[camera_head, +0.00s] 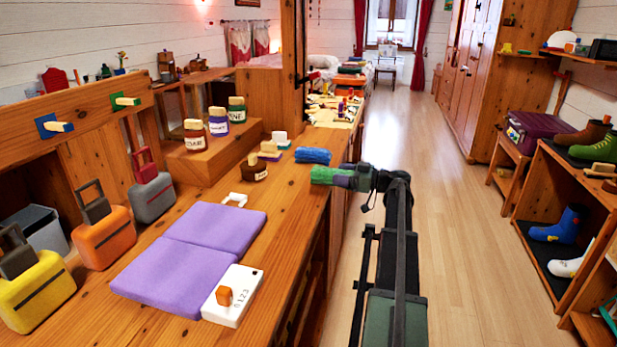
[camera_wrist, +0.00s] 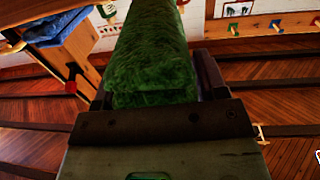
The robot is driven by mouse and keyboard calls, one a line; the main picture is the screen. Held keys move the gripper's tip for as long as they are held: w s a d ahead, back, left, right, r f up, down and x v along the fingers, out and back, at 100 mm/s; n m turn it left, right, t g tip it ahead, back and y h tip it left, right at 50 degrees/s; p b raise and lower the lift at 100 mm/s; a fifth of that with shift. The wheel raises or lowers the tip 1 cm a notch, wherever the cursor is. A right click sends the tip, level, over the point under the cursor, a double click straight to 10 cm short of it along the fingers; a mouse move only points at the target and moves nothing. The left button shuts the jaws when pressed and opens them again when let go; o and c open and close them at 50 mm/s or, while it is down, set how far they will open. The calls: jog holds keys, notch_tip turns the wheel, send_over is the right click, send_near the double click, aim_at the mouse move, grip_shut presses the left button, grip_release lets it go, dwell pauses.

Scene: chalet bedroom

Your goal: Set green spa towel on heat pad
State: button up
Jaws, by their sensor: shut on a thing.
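The green spa towel (camera_head: 326,175) is a rolled towel at the right edge of the wooden counter in the head view. My gripper (camera_head: 350,178) is shut on its right end. The wrist view shows the fuzzy green towel (camera_wrist: 152,60) between the two dark jaws of my gripper (camera_wrist: 155,85). I cannot tell from the head view whether the towel touches the counter. The heat pad (camera_head: 190,262) is a purple, two-panel pad lying flat nearer on the counter. Its white control box (camera_head: 233,295) with an orange knob sits at its near right corner. The pad is empty.
A blue rolled towel (camera_head: 312,155) lies just behind the green one. Several small suitcases (camera_head: 104,235) line the left side. Open floor lies right of the counter.

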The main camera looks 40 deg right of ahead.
aim_at(312, 170)
jog(key=x, duration=0.7)
jog(key=x, duration=0.3)
jog(key=shift+w+a+f+b, duration=0.1)
jog(key=shift+f+b, duration=0.3)
jog(key=shift+w+a+f+b, duration=0.15)
jog(key=shift+f+b, duration=0.2)
jog(key=shift+d+r, duration=0.1)
jog(key=shift+r, duration=0.05)
jog(key=o, duration=1)
jog(key=shift+s, duration=0.1)
jog(key=shift+c, duration=0.2)
